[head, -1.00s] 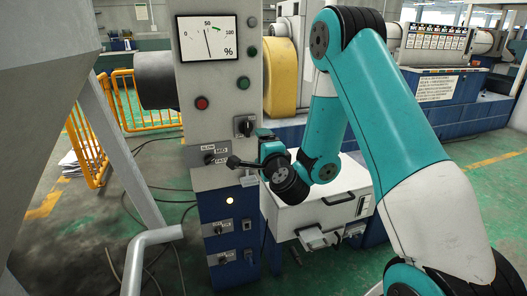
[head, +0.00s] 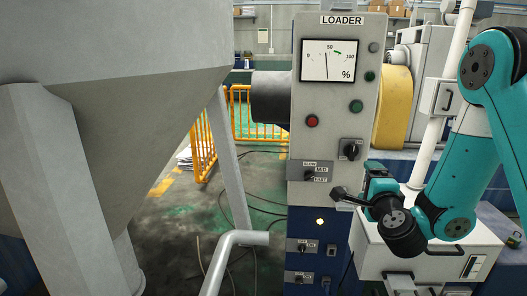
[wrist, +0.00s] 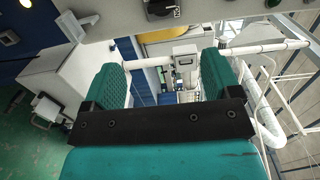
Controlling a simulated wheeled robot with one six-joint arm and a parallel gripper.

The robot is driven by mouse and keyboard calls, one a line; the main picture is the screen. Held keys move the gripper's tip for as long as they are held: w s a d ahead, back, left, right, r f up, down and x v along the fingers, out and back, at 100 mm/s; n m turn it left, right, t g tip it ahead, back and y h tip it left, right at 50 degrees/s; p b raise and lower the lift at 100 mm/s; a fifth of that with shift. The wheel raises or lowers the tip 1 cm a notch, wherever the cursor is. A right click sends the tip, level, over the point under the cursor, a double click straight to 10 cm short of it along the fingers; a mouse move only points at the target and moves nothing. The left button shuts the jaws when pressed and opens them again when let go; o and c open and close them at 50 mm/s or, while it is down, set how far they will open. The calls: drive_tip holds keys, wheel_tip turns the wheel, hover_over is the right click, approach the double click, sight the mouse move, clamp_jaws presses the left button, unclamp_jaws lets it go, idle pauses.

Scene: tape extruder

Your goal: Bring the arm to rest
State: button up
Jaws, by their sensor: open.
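My arm stands at the right of the head view, teal with dark joints, bent down at the elbow. My gripper (head: 347,197) is at its end, in front of the loader panel (head: 333,100), near the lower switch marked SLOW, MID and FAST (head: 318,176). I cannot tell from the head view whether it touches the panel. In the wrist view the two teal fingers (wrist: 161,78) stand wide apart with nothing between them. A dark switch (wrist: 166,8) shows at the top of the wrist view, beyond the fingers.
The panel has a gauge (head: 328,60), a red button (head: 312,121) and a lit lamp (head: 320,222). A white box (head: 425,250) stands below my arm. A large grey hopper (head: 110,95) and a pipe (head: 215,265) fill the left. Orange railings (head: 203,150) stand behind.

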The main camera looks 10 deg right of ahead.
drive_tip(key=s+a+r+n+g+y, duration=0.25)
drive_tip(key=a+n+y, duration=0.35)
drive_tip(key=a+n, duration=0.3)
drive_tip(key=s+a+r+n+g+y, duration=0.2)
drive_tip(key=s+a+n+g+y, duration=0.3)
drive_tip(key=a, duration=0.5)
drive_tip(key=s+a+n+g+y, duration=0.1)
drive_tip(key=s+a+n+g, duration=0.3)
drive_tip(key=s+n, duration=0.3)
drive_tip(key=s+d+n+g+h, duration=0.35)
drive_tip(key=s+n+g, duration=0.3)
drive_tip(key=s, duration=0.75)
wheel_tip(320, 180, up, 16)
drive_tip(key=p, duration=1.5)
drive_tip(key=shift+s+t+p, duration=0.3)
drive_tip(key=shift+s, duration=0.05)
drive_tip(key=shift+a, duration=0.1)
